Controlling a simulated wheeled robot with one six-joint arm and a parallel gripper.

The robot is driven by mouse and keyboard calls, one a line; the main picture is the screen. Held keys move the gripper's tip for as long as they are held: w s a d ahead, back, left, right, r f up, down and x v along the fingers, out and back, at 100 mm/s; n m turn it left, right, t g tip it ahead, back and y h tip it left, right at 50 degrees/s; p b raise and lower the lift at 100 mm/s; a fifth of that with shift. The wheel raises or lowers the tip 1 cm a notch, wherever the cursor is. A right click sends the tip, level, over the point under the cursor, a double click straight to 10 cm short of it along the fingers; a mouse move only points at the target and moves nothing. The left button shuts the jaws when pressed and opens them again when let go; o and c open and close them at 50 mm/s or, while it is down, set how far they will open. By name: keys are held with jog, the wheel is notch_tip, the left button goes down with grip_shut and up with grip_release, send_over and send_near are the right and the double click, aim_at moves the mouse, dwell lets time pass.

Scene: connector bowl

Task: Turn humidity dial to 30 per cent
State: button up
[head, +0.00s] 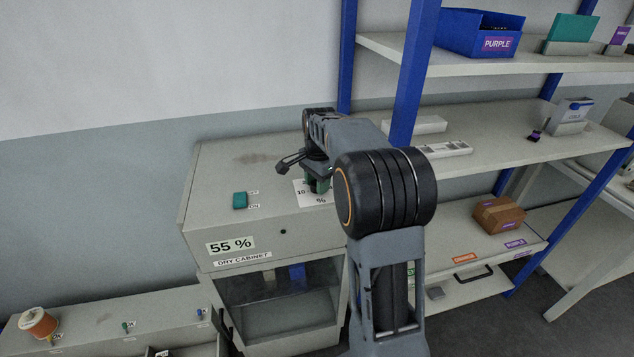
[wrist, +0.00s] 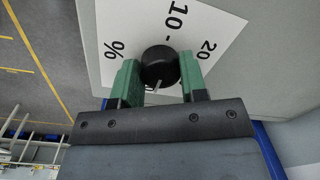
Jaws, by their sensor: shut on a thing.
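The humidity dial is a round black knob (wrist: 159,64) on a white card (wrist: 105,25) in the wrist view. The card shows "10", "20" and "%"; its lower part is hidden behind my gripper. A light pointer mark on the knob faces down in the picture, towards my gripper's palm. My gripper (wrist: 160,80) has its green fingers on either side of the knob, shut on it. In the head view my gripper (head: 318,184) is over the card (head: 306,194) on the dry cabinet's top (head: 235,160); the knob is hidden there.
A shelf rack with blue posts (head: 410,75) stands close on the right, with a blue bin (head: 465,38) above. A low bench with a spool (head: 38,323) is at lower left.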

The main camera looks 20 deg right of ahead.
jog(key=shift+n, duration=0.3)
jog(key=n+p, duration=0.1)
jog(key=n, duration=0.4)
jog(key=shift+n, duration=0.4)
jog(key=n, duration=0.5)
jog(key=shift+p, duration=0.3)
jog(key=shift+n, duration=0.3)
jog(key=o, duration=0.9)
jog(key=shift+r, duration=0.15)
jog(key=r, duration=1.3)
jog(key=shift+d+r, duration=0.3)
